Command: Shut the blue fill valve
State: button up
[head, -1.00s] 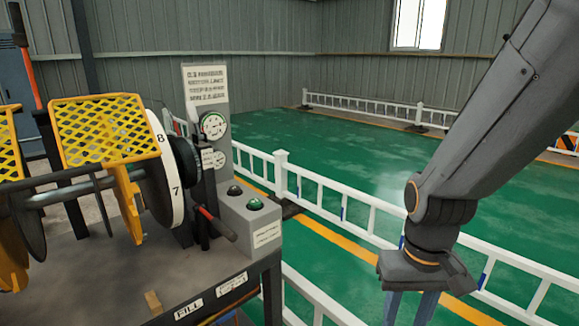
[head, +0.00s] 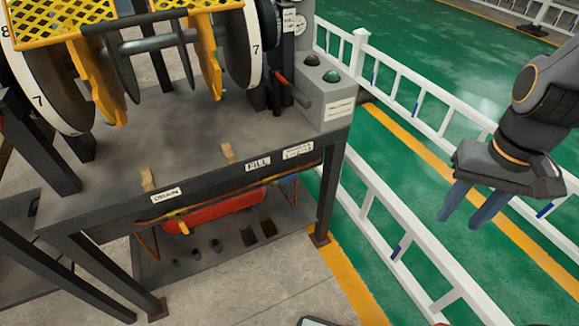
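The FILL label (head: 258,163) is on the front edge of the bench, left of another small label. Below it, a small bluish patch (head: 288,180) shows under the bench edge near the right end of a red tank (head: 212,212). I cannot tell whether this is the blue fill valve or how its handle stands. A yellow handle (head: 182,226) shows at the tank's left, below the DRAIN label (head: 166,194). My gripper (head: 472,216) is at the right, fingers apart and empty, pointing down, well away from the bench and beyond the white railing in the picture.
The bench (head: 190,140) carries wheels with yellow mesh guards (head: 75,30) and a grey control box (head: 325,100). Its legs frame a lower shelf with several small dark pieces. A white railing (head: 375,195) runs along the right. Concrete floor lies clear in front.

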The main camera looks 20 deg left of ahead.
aim_at(288, 178)
jog(key=u, duration=1.65)
jog(key=k, duration=1.05)
jog(key=z, duration=1.2)
jog(key=i, duration=0.5)
